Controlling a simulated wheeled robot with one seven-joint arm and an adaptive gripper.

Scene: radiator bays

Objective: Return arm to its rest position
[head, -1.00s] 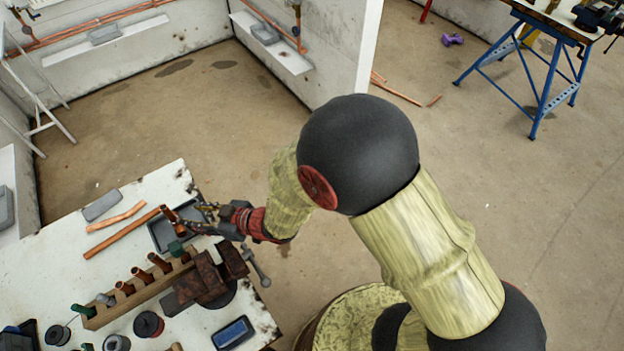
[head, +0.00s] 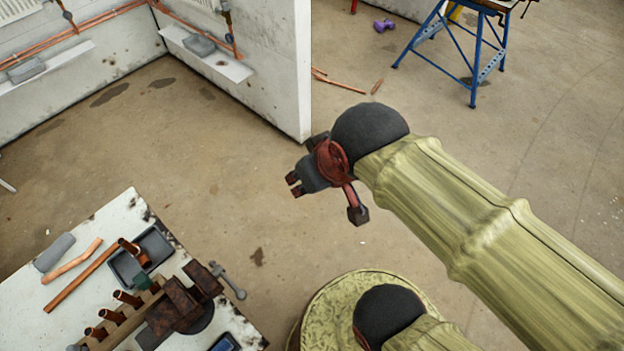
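My arm reaches in from the lower right of the head view, folded up over open floor. Dark and red parts at its far end, around my gripper (head: 296,184), show beside the black rounded joint. They are small and partly hidden by the arm, so I cannot tell whether the fingers are open or shut. I see nothing held there. The gripper end is up and to the right of the workbench (head: 122,212), clear of it.
A dark tray (head: 158,240) with a copper fitting (head: 131,251), copper pipes (head: 82,276), a rack of fittings (head: 122,328) and a rusty vise (head: 178,307) are on the bench. A white partition (head: 285,70) stands behind; a blue trestle (head: 460,50) stands back right.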

